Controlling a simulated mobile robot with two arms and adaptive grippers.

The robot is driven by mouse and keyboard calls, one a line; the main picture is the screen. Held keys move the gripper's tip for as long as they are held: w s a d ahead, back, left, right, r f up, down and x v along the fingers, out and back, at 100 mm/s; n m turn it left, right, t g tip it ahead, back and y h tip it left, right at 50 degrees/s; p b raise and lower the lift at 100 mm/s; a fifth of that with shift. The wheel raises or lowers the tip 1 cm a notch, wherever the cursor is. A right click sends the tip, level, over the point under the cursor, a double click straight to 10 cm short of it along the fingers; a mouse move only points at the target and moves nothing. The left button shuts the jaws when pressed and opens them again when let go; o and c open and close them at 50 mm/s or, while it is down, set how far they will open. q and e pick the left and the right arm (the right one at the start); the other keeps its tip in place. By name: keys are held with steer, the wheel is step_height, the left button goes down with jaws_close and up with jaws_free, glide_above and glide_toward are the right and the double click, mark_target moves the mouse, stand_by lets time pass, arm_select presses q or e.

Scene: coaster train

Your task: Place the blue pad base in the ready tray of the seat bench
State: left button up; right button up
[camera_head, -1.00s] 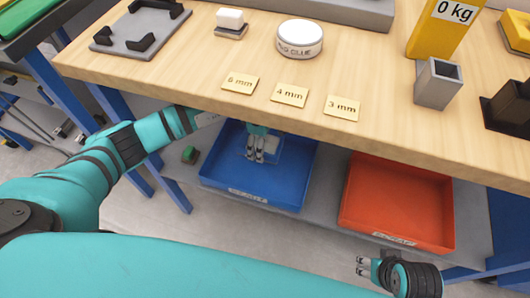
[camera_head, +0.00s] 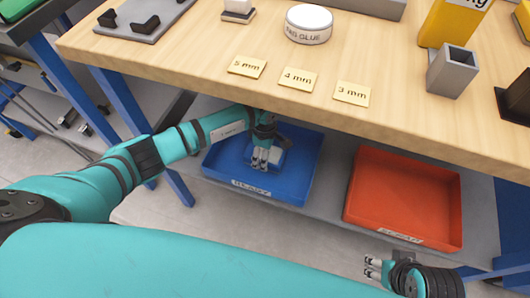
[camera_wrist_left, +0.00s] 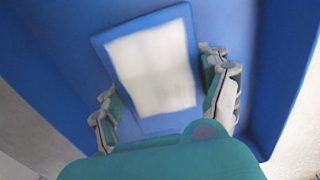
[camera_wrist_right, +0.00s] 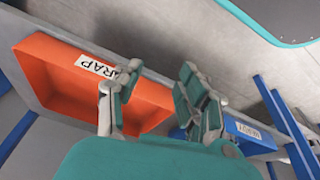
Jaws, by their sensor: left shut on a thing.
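The blue pad base (camera_wrist_left: 97,45), a rectangular block with a white top face (camera_wrist_left: 150,70), is between the fingers of my left gripper (camera_wrist_left: 165,105) in the left wrist view. My left gripper (camera_head: 260,160) is shut on it and points down inside the blue ready tray (camera_head: 265,194) on the shelf under the bench top. In the head view the pad base (camera_head: 281,143) is partly hidden by the gripper. I cannot tell whether it touches the tray floor. My right gripper (camera_head: 373,267) is open and empty, in front of the shelf; it also shows in the right wrist view (camera_wrist_right: 155,100).
A red-orange scrap tray (camera_head: 405,232) stands right of the blue tray. The wooden bench top (camera_head: 200,75) overhangs both trays. On it are thickness plates (camera_head: 298,79), a glue tin (camera_head: 309,24) and a grey square tube (camera_head: 452,72). Blue legs stand at the left.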

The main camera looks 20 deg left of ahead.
arm_select(q)
steer(key=o, duration=1.4)
steer(key=shift+f, duration=0.15)
steer(key=shift+o, duration=0.2)
arm_select(e)
steer(key=shift+f, duration=0.1)
arm_select(q)
steer(key=shift+r, duration=0.25)
step_height(320, 180, up, 6)
steer(key=shift+r+p, duration=0.1)
steer(key=shift+p, duration=0.85)
step_height(320, 180, up, 6)
steer(key=shift+f+p, duration=0.15)
steer(key=shift+p, duration=0.3)
arm_select(e)
steer(key=x, duration=0.4)
steer(key=shift+w+a+f, duration=0.1)
steer(key=shift+f, duration=0.1)
